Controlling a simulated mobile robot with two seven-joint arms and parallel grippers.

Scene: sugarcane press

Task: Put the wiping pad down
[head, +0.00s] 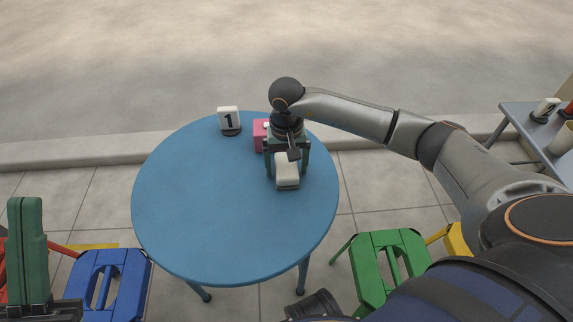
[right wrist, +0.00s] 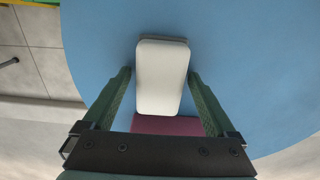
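The white wiping pad (head: 287,176) lies on the blue round table (head: 220,220), near its right side. My right gripper (head: 287,168) reaches down over the pad with a finger on either side. In the right wrist view the pad (right wrist: 162,75) shows between the green fingers, with a gap on both sides, so the gripper (right wrist: 160,78) is open. My left gripper (head: 27,245) is at the far left edge, away from the table, its green fingers together and pointing up, with nothing seen between them.
A pink block (head: 260,135) stands behind the pad, partly hidden by my right gripper. A number 1 marker (head: 229,120) stands at the table's back edge. Blue (head: 108,275) and green (head: 385,260) stools flank the table. A grey side table (head: 520,118) is at right. The table's left half is clear.

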